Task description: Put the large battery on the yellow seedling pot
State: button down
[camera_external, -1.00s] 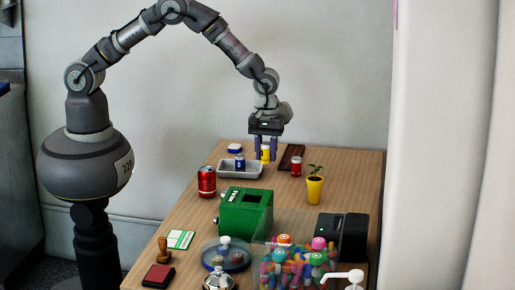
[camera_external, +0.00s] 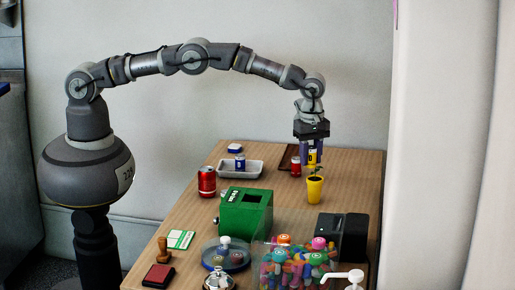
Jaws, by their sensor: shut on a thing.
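The yellow seedling pot (camera_external: 314,191) stands upright on the right part of the table, with dark soil and a small green seedling in it. My gripper (camera_external: 312,160) is directly above the pot, pointing down. It is shut on a yellow battery (camera_external: 312,157), seemingly the large battery, held upright between the fingers. The battery's lower end is close above the pot and overlaps the seedling in the picture; I cannot tell whether they touch.
A red cylinder (camera_external: 296,167) stands just left of the pot, near a dark brown tray (camera_external: 287,155). A white tray (camera_external: 250,170) holds blue-and-white items. A red can (camera_external: 207,182), a green box (camera_external: 243,213) and a clear bin (camera_external: 262,230) of colourful items stand nearer.

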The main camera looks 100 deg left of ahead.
aim_at(315, 166)
jog(key=shift+w, duration=0.7)
notch_tip(315, 166, down, 4)
jog(key=shift+r+b, duration=0.15)
jog(key=shift+b, duration=1.05)
jog(key=shift+r, duration=0.15)
jog(key=c, duration=0.8)
grip_release()
jog(key=shift+o, duration=0.2)
notch_tip(315, 166, up, 12)
jog(key=p, duration=0.6)
